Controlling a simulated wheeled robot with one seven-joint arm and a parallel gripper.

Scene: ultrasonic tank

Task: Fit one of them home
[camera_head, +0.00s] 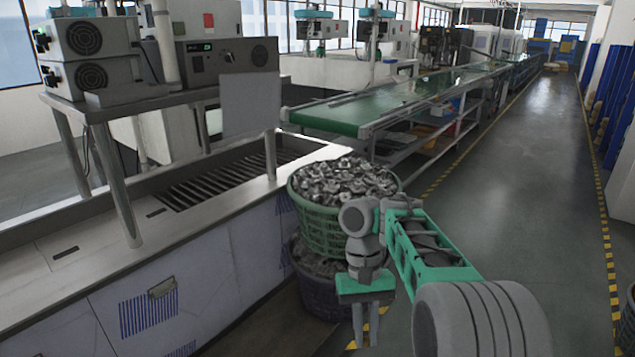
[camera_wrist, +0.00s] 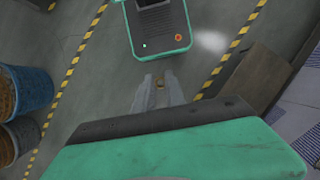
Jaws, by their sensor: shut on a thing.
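My gripper (camera_head: 366,330) hangs pointing down over the aisle floor, in front of the baskets. In the wrist view its two pale fingers (camera_wrist: 160,88) are shut on a small brass-coloured part (camera_wrist: 160,84). No matching seat for the brass-coloured part can be made out.
A tank counter (camera_head: 190,235) with a slotted opening (camera_head: 225,180) runs along the left, with control boxes (camera_head: 225,62) above. A green conveyor (camera_head: 375,105) lies beyond. The aisle floor (camera_head: 520,160) is clear.

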